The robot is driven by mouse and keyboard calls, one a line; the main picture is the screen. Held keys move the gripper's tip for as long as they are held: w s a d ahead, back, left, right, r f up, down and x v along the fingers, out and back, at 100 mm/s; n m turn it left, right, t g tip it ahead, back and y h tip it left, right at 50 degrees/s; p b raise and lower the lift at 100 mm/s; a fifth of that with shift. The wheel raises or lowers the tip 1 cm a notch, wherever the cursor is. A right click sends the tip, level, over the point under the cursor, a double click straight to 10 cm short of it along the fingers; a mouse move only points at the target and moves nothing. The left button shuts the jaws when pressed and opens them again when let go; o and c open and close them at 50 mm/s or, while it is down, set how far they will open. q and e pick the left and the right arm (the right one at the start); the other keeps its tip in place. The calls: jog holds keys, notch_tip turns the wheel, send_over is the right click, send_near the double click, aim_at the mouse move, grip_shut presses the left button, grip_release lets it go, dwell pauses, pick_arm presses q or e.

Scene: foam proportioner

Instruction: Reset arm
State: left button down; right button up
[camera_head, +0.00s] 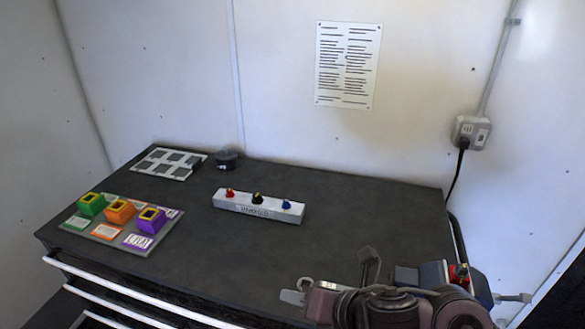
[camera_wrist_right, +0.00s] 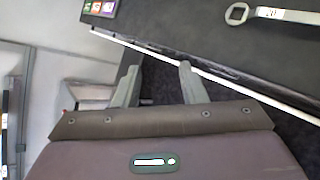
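My right gripper (camera_wrist_right: 160,67) shows from behind in the right wrist view. Its two grey fingers stand apart with nothing between them, close to the table's front edge and over a dark gap. In the head view my right arm fills the bottom right and hides part of the table there. My left arm and gripper are in neither view.
The dark table (camera_head: 370,225) carries green (camera_head: 91,204), orange (camera_head: 120,211) and purple (camera_head: 150,219) boxes, a white knob block (camera_head: 258,206), a panel (camera_head: 168,163) and a dark round item (camera_head: 227,160). A silver wrench (camera_wrist_right: 270,13) lies beyond my right gripper.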

jog(key=d+f+m+t+h, duration=0.2)
jog(key=d+m+h, duration=0.3)
jog(key=m, duration=1.3)
jog(key=s+d+f+m+g+h, duration=0.2)
jog(key=s+d+f+m+g, duration=0.15)
jog(key=s+d+m, duration=0.35)
jog(key=s+d+f+m+g+h, duration=0.1)
jog(key=s+d+f+m+g, duration=0.35)
jog(key=m, duration=0.45)
notch_tip(320, 180, down, 33)
jog(key=s+b, duration=0.1)
jog(key=b, duration=0.2)
jog(key=s+d+f+b, duration=0.1)
jog(key=s+d+f, duration=0.1)
jog(key=s+f, duration=0.8)
jog(key=s+d+f+b, duration=0.1)
jog(key=s+d+f, duration=0.1)
jog(key=s+f, duration=0.7)
notch_tip(320, 180, down, 2)
jog(key=shift+s+d+f+b, duration=0.15)
jog(key=shift+s+d+b, duration=0.1)
jog(key=shift+s+b, duration=0.15)
